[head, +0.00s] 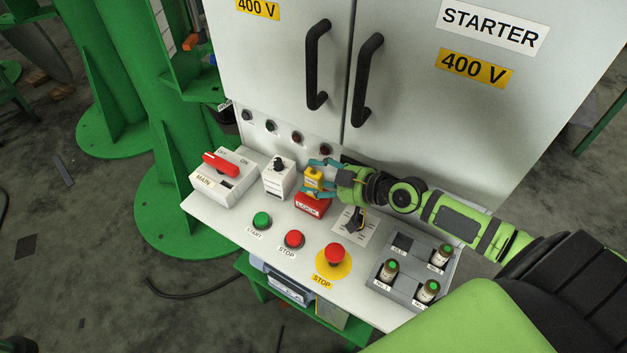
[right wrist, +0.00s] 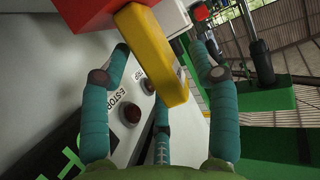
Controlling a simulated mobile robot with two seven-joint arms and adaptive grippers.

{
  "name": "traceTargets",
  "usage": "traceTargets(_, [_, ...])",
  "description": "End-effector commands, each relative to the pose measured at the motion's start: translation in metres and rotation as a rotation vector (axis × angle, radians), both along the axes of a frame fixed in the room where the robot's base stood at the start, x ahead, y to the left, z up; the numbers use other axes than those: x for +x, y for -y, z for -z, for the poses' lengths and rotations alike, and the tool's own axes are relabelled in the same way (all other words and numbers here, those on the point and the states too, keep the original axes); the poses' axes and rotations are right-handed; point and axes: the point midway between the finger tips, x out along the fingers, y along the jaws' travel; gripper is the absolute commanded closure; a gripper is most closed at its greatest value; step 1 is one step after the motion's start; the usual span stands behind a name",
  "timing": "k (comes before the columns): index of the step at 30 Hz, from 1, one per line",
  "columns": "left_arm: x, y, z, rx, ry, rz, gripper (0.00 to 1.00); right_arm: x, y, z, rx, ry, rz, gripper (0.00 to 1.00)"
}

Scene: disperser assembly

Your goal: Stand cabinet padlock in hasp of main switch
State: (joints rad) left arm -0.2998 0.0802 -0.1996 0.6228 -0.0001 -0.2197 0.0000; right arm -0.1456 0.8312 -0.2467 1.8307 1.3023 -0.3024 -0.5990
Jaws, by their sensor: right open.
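The main switch (head: 213,190) is a white box with a red handle (head: 220,164) and OFF and ON marks, at the left end of the console. Its hasp is too small to make out. The yellow padlock (head: 313,179) is at the red LOCK block (head: 312,204), right of the switch; I cannot tell how it is seated. My right gripper (head: 311,177) is open, with its teal fingers around the padlock. In the right wrist view the yellow padlock (right wrist: 150,50) lies between the spread fingers (right wrist: 160,65), with red (right wrist: 90,15) beside it.
A white switch block (head: 279,181) stands between main switch and LOCK block. Green START (head: 262,220) and red STOP (head: 294,239) buttons and an emergency stop (head: 335,255) are in front. A grey tray (head: 398,288) holds several green-topped parts. Cabinet doors (head: 420,110) rise behind.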

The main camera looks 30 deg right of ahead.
Motion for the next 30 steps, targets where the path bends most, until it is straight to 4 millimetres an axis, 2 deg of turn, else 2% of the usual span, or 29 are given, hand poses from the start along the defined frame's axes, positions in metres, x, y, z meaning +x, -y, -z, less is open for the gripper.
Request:
traceTargets(3, [-0.0001,-0.0002,-0.0017,0.000,0.000,0.000,0.60,0.0078,-0.0048,0.0034,0.000,0.000,-0.001,0.39])
traceTargets(11, [-0.0008,-0.0003,-0.0011,0.000,-0.002,0.000,0.60,0.0085,-0.0057,0.0054,-0.002,-0.001,-0.003,0.39])
traceTargets(12, [-0.0009,-0.0004,-0.0011,0.000,-0.002,0.000,0.60,0.0085,-0.0055,0.0054,-0.002,-0.001,-0.002,0.55])
traceTargets(14, [-0.0012,-0.0005,-0.0011,0.001,-0.003,0.000,0.60,0.0084,-0.0055,0.0052,-0.001,-0.001,-0.001,0.79])
traceTargets(15, [-0.0012,-0.0005,-0.0011,0.001,-0.003,0.000,0.60,0.0084,-0.0055,0.0052,-0.001,-0.001,-0.001,0.95])
traceTargets(16, [-0.0013,-0.0005,-0.0011,0.001,-0.003,0.000,0.60,0.0085,-0.0055,0.0051,-0.001,-0.001,-0.001,1.00])
traceTargets(30, [-0.0017,-0.0004,-0.0033,0.001,-0.004,0.001,0.60,0.0088,-0.0053,-0.0019,-0.002,0.003,-0.002,1.00])
